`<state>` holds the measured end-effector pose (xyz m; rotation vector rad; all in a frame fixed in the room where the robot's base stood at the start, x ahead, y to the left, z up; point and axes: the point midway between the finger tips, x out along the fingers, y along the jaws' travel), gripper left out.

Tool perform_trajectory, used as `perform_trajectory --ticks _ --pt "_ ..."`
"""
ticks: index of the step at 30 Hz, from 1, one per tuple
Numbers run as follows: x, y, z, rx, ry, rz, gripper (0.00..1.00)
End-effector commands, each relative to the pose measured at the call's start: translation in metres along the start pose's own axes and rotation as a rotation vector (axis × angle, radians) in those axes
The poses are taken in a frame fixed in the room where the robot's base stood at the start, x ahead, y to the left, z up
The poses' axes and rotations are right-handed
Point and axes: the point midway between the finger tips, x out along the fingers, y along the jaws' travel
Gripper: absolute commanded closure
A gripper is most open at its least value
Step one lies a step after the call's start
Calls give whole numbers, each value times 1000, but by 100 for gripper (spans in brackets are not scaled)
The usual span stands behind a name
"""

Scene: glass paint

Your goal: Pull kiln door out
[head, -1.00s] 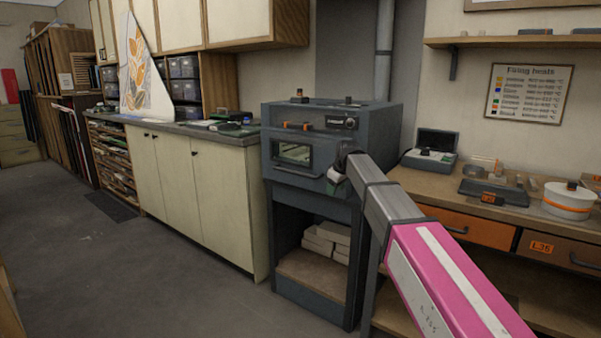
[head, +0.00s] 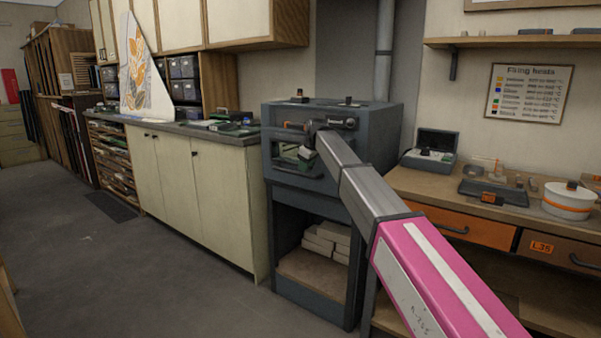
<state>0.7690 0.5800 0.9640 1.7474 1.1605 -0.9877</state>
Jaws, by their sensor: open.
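The kiln (head: 383,135) is a dark grey box on a stand against the back wall. Its door (head: 275,160) is on the front face and looks closed, with a small window and a dark bar handle (head: 298,175) along the lower part. My gripper (head: 292,157) is open in front of the door, over the window and a little above the handle. I cannot tell whether it touches the door. My wrist and arm hide the right part of the door, and the fingertips are small and hard to make out.
Below the kiln, pale bricks (head: 326,238) lie on the stand's shelf. A cream cabinet with a dark worktop (head: 200,132) stands to the left. A wooden bench (head: 416,182) with tools and a white round pot (head: 568,201) is on the right. The floor (head: 150,260) at front left is clear.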

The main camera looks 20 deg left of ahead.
Motion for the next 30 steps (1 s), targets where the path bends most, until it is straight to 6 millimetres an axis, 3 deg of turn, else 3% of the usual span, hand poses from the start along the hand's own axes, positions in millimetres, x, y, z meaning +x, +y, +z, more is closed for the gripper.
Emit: perform_trajectory --ticks 5,12,23,25,27,28,30 --pt "16 17 -32 -1 0 0 56" --pt "54 13 -26 0 0 0 56" --pt "63 13 -25 0 1 1 56" --pt "63 13 -25 0 0 1 72" --pt "63 13 -25 0 0 1 95" --pt "63 13 -25 0 0 1 100" --pt "63 13 -25 0 0 1 100"
